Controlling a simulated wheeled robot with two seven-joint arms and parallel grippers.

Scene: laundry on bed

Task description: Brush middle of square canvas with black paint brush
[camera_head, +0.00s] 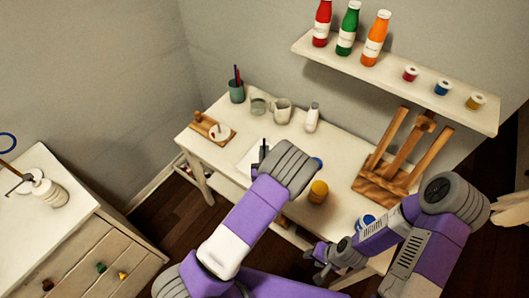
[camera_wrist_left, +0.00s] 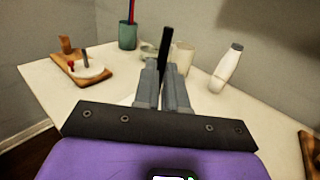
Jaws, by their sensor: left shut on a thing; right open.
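The white square canvas (camera_head: 247,163) lies flat on the table, partly hidden behind my left arm in the head view. My left gripper (camera_head: 261,160) is over the canvas, its fingers mostly hidden by the wrist. In the left wrist view, my left gripper (camera_wrist_left: 164,82) is shut on the black paint brush (camera_wrist_left: 165,46), which stands up between the fingers. Whether the brush touches the canvas cannot be told. My right gripper (camera_head: 322,262) is open and empty near the table's front edge, apart from the canvas.
A wooden easel (camera_head: 400,160) stands on the table's right. A yellow jar (camera_head: 318,191) and a blue-topped jar (camera_head: 364,223) are nearer the front. A green cup (camera_head: 236,91), mug (camera_head: 281,111), white bottle (camera_head: 312,117) and wooden board (camera_head: 213,129) line the back and left. A shelf (camera_head: 395,84) overhangs.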

